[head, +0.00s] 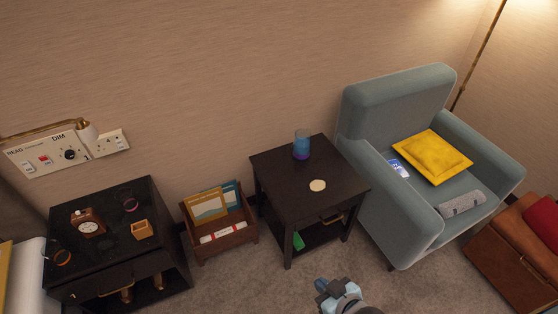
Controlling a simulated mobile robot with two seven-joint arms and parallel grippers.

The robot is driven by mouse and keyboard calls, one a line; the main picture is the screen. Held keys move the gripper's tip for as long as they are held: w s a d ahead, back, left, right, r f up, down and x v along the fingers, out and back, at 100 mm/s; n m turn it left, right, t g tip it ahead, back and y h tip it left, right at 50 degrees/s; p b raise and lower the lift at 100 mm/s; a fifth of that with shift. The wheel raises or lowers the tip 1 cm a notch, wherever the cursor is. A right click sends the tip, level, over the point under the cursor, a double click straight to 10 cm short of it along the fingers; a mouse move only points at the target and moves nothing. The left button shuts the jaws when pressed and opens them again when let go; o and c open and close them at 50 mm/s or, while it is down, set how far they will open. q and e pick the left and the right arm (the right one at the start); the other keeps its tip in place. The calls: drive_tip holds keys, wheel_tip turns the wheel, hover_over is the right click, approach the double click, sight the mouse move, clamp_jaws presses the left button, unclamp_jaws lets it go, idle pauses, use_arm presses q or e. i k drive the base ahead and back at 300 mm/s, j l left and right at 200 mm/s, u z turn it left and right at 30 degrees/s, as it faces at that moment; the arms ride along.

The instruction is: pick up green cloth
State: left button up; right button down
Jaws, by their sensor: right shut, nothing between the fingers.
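A small green thing (298,241), which looks like the green cloth, lies low inside the dark side table (283,165), on its lower level. Only a small part of it shows behind the table's front. My right gripper (325,292) is at the bottom edge of the head view, in front of and below the table, apart from the green cloth. It is shut and empty. My left gripper is not in view.
The side table holds a blue and purple glass (302,145) and a round coaster (318,186). A magazine box (226,236) and black cabinet (110,260) stand left. An armchair (402,100) with a yellow cushion (433,157) stands right. Carpet (280,288) in front is open.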

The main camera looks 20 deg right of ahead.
sight(299, 244)
drive_tip(key=z, duration=0.75)
